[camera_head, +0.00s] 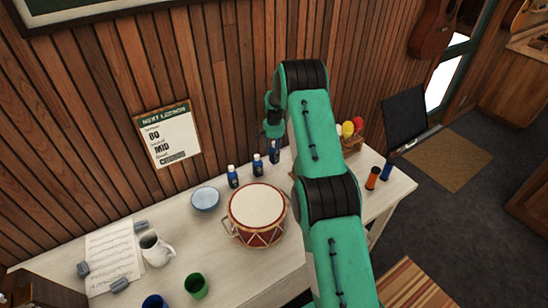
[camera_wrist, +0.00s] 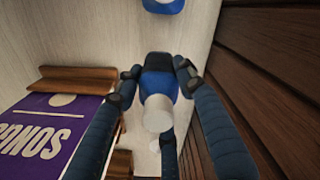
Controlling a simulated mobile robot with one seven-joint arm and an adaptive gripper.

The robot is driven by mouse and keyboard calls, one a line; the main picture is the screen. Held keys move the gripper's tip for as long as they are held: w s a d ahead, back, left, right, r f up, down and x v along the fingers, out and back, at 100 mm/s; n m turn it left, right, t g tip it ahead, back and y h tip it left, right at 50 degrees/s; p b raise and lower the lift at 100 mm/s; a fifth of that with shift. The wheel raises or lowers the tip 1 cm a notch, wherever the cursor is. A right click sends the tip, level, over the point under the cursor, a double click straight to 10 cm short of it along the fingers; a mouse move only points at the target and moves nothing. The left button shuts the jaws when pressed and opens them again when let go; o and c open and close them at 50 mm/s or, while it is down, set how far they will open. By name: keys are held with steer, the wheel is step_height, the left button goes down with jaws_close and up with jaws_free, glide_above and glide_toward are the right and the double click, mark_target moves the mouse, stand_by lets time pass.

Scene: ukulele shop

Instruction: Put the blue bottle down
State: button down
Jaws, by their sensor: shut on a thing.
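My gripper (camera_wrist: 157,80) is shut on a blue bottle (camera_wrist: 160,88) with a white cap, seen from above in the wrist view with the fingers on both sides of it. In the head view my gripper (camera_head: 272,130) is near the wall at the back of the table, partly hidden by my arm. A blue bottle (camera_head: 274,153) shows just below it, apparently the held one. Two more blue bottles (camera_head: 233,176) (camera_head: 257,165) stand to its left. Whether the held bottle touches the table (camera_head: 240,275) cannot be told.
A red drum (camera_head: 257,216) and a pale blue bowl (camera_head: 205,198) stand in front of the bottles. A purple printed panel (camera_wrist: 50,135) on a wooden holder (camera_wrist: 80,75) lies left in the wrist view. The plank wall (camera_wrist: 270,75) is close on the right.

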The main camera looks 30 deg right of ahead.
mark_target(274, 142)
steer(key=shift+f, duration=1.7)
steer(key=shift+f, duration=0.1)
steer(key=c, duration=1.1)
jaws_free()
steer(key=shift+r, duration=6.1)
